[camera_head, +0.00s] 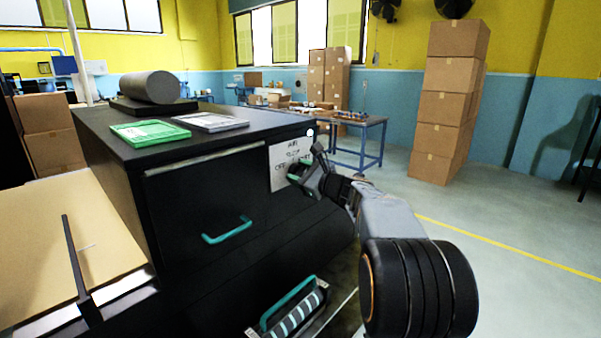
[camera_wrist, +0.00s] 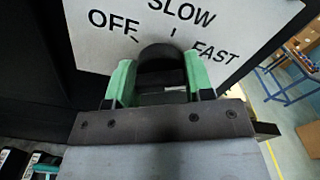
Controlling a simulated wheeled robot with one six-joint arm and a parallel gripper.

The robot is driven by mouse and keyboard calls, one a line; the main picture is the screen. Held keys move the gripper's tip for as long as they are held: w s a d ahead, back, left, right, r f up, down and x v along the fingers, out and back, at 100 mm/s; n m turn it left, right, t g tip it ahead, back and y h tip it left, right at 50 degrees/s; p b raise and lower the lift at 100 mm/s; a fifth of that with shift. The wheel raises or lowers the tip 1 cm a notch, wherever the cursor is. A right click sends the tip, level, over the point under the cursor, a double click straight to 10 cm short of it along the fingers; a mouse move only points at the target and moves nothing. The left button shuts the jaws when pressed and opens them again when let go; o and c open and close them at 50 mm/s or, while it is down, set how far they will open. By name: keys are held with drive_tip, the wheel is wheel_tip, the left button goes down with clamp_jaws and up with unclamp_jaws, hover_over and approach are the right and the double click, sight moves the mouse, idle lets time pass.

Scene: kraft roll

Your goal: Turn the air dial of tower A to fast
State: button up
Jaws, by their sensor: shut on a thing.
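The air dial (camera_wrist: 160,62) is a dark rounded knob on a white label plate (camera_wrist: 110,50) marked OFF, SLOW and FAST. The plate also shows in the head view (camera_head: 281,178), on the front of a black cabinet (camera_head: 190,205), at its right end. My gripper (camera_wrist: 160,85) has its green fingertips on either side of the dial and is shut on it. It also shows in the head view (camera_head: 300,172), against the plate. The dial's pointer is not clear, so I cannot tell which mark it faces. No tower letter is readable.
A drawer with a teal handle (camera_head: 227,230) is left of the dial. A green pad (camera_head: 150,132), a grey pad (camera_head: 210,122) and a grey roll (camera_head: 150,87) lie on top. A striped-roller unit (camera_head: 298,310) is low in front. Floor to the right is open.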

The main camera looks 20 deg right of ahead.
idle(0.3)
drive_tip(key=o, duration=0.9)
drive_tip(key=b+v, duration=0.1)
drive_tip(key=v, duration=1.3)
drive_tip(key=shift+w+a, duration=0.1)
